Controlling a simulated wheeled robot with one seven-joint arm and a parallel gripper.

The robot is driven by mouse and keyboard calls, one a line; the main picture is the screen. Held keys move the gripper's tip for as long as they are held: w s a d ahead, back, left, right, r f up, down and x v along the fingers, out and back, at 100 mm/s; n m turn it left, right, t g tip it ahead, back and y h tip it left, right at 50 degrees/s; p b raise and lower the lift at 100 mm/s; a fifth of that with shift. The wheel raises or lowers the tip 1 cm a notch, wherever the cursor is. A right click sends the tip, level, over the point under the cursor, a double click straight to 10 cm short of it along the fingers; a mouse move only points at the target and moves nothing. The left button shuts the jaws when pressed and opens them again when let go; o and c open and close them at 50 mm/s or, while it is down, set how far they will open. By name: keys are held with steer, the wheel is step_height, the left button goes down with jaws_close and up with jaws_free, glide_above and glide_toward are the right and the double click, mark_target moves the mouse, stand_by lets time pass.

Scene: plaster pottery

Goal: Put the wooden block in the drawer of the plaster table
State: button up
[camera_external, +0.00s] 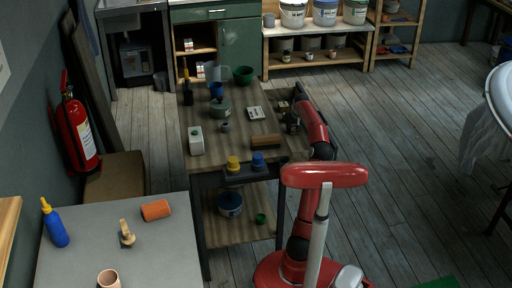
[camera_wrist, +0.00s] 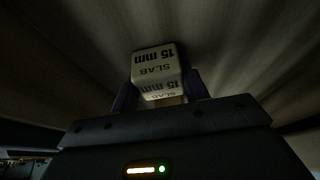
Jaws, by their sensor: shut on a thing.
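My gripper (camera_wrist: 158,88) is shut on a small pale block (camera_wrist: 154,64) printed "15 mm SLAB", its two dark fingers on either side of it. I take this as the wooden block. In the external view my gripper (camera_external: 291,121) is small and dark at the right edge of the plaster table (camera_external: 238,98), and the held block cannot be made out there. The wrist view is dark, with streaked wood-like surfaces close around the block.
A grey table (camera_external: 90,240) is at front left. Floor to the right is clear.

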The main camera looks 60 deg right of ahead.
steer(key=shift+f, duration=0.15)
steer(key=o, duration=1)
steer(key=shift+r, duration=0.6)
steer(key=p+v, duration=0.1)
steer(key=v, duration=1)
steer(key=shift+a, duration=0.15)
